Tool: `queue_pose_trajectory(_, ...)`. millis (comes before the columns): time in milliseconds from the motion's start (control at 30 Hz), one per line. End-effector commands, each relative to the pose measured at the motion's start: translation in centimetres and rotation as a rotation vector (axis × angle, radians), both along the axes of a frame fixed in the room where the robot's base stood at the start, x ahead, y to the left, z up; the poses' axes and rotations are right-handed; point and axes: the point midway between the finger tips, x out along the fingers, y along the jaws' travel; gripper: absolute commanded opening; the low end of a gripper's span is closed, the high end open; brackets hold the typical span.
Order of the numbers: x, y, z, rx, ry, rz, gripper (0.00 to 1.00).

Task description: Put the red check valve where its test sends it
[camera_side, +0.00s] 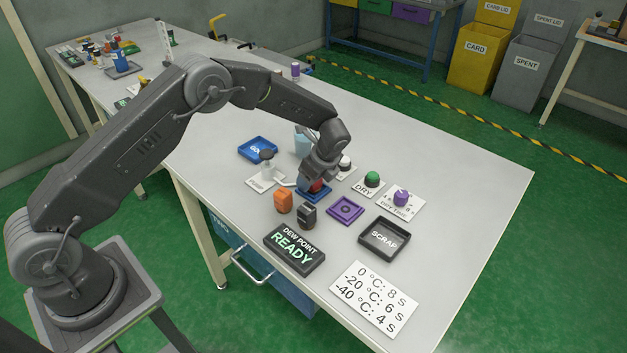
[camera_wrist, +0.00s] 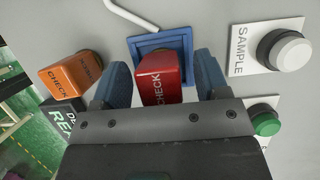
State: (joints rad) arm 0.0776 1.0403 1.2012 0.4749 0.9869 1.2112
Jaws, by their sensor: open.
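The red check valve (camera_wrist: 165,80) sits in a square blue fixture (camera_wrist: 140,46) in the wrist view. In the side view the valve (camera_side: 317,185) is mostly hidden under my gripper (camera_side: 318,178). My gripper is open, with one blue finger on each side of the valve in the wrist view; I cannot tell whether either touches it. The dew point display (camera_side: 294,248) reads READY. A blue tray marked GO (camera_side: 257,148) and a black tray marked SCRAP (camera_side: 384,240) stand on the bench. A purple square fixture (camera_side: 345,210) lies beside the blue one.
An orange check valve (camera_side: 283,202) and a dark one (camera_side: 307,216) stand close in front. A white SAMPLE button (camera_wrist: 292,51), a green DRY button (camera_side: 372,179), a purple dry-time knob (camera_side: 401,197) and a pump (camera_side: 267,168) are near. A card (camera_side: 373,298) lists temperatures with seconds.

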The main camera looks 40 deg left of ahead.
Motion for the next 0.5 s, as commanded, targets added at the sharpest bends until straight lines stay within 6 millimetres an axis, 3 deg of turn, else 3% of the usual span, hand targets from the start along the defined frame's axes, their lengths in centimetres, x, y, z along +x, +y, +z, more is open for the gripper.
queue_pose_trajectory(67,0.01,-0.01,0.03,0.000,0.000,0.000,0.63)
queue_pose_trajectory(500,0.00,-0.04,0.06,0.000,0.000,0.000,0.21)
